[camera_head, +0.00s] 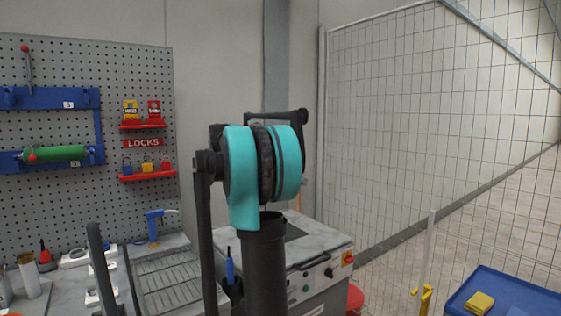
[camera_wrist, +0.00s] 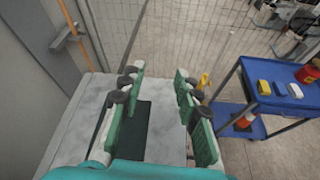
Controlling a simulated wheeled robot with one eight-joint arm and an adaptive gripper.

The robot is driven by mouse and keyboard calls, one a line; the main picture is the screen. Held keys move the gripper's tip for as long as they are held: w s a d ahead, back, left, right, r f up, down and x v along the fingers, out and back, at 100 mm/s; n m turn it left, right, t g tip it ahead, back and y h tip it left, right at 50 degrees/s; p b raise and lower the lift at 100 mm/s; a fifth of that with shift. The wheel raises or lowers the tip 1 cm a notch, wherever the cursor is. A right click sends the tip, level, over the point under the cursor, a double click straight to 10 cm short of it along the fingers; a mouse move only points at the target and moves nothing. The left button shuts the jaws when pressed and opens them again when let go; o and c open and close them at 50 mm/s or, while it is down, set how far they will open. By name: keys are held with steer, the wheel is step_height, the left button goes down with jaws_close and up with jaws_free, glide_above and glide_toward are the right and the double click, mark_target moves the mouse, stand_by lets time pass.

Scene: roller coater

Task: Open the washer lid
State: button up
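The washer (camera_head: 318,275) is the pale, marbled cabinet behind my arm in the head view. Its front panel has a green button and a red knob on a yellow plate. Its top looks flat, with a dark rectangular panel; my arm hides much of it. In the wrist view the marbled top (camera_wrist: 75,125) lies below my gripper, and the dark panel (camera_wrist: 163,125) shows between the fingers.
A wire fence (camera_head: 400,130) stands behind and right of the washer. A blue cart (camera_head: 515,290) with a yellow block is at the right. A workbench (camera_head: 180,243) and a pegboard (camera_head: 85,90) with locks and a roller are at the left.

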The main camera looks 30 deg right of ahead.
steer(key=v, duration=1.1)
steer(key=shift+a, duration=0.15)
stand_by(0.7)
stand_by(0.5)
